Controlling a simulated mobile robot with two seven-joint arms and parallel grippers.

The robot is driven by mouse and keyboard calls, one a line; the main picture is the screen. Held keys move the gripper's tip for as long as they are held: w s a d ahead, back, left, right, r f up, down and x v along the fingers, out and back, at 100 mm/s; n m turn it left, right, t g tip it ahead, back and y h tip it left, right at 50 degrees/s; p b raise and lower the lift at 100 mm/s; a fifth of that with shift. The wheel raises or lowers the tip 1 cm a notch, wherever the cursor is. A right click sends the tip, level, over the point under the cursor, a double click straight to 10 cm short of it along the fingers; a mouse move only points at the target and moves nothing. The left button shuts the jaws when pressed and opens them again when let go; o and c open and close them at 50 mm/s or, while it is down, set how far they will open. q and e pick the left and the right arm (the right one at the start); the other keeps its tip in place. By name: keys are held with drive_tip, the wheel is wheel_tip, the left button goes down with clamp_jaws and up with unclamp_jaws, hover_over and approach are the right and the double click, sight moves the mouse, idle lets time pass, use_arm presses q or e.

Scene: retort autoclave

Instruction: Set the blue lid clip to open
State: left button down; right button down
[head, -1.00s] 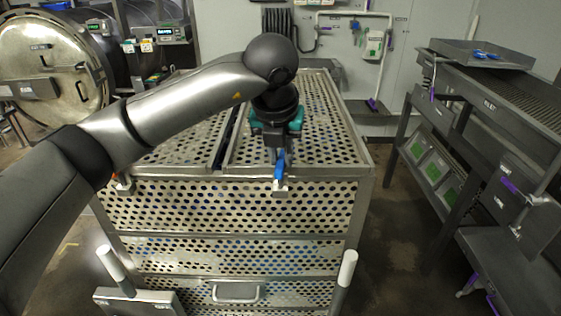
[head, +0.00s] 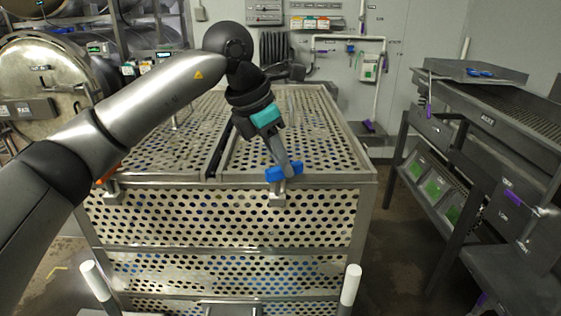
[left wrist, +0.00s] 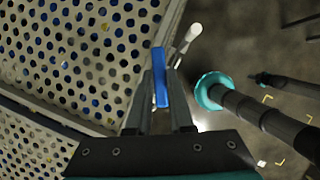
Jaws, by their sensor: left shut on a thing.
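The blue lid clip (head: 284,172) sits at the front top edge of the perforated metal crate (head: 230,213), on a small metal bracket. In the head view it now lies crosswise, along the crate's edge. My left gripper (head: 285,168) comes down on it from above and is shut on it, with the wrist tilted. In the left wrist view the clip (left wrist: 160,78) shows as a blue strip between the two fingers. The fingers hide part of the clip. My right gripper is not seen in the head view.
An orange clip (head: 107,174) is at the crate's front left. A round autoclave door (head: 38,85) stands at the left. A grey inlet table (head: 480,95) with a tray is at the right, with open floor between it and the crate.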

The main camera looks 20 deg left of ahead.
use_arm(q)
drive_tip(key=m+g, duration=0.1)
drive_tip(key=m, duration=0.1)
drive_tip(key=m+h+p, duration=0.1)
drive_tip(key=m, duration=0.2)
drive_tip(key=shift+s+r+m+g, duration=0.1)
drive_tip(key=shift+s+m+g, duration=0.05)
drive_tip(key=shift+m+g, duration=0.2)
drive_tip(key=shift+d, duration=0.1)
drive_tip(key=c, duration=0.8)
unclamp_jaws()
drive_tip(key=v, duration=1.5)
